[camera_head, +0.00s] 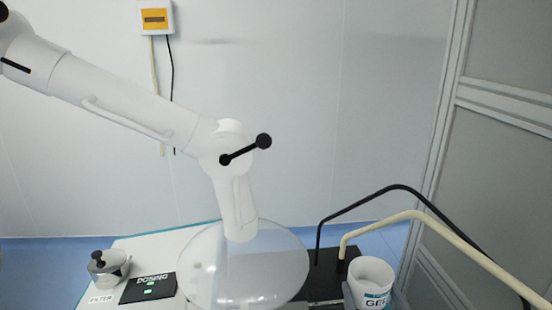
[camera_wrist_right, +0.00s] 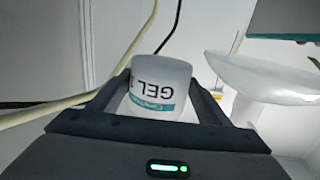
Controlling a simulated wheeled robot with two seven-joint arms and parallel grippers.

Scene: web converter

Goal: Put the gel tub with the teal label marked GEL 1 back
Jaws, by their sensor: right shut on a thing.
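The gel tub (camera_head: 371,272) is a white open-topped cup with a teal label and the letters GE showing, at the lower right of the head view. In the right wrist view the tub (camera_wrist_right: 160,80) shows upside down, with GEL and part of a digit above a teal strip. My right gripper (camera_wrist_right: 155,98) is shut on the tub, with one dark finger on each side. In the head view the tub looks upright, and the frame's bottom edge cuts off its lower part. I cannot tell whether it touches a surface. My left gripper is not in view.
A white jointed arm with a clear round hood (camera_head: 245,275) hangs left of the tub. A black hose (camera_head: 400,187) and a cream hose (camera_head: 420,216) arch around the tub. A black DOSING pad (camera_head: 148,287) and a metal pot (camera_head: 108,267) by a FILTER label are at left.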

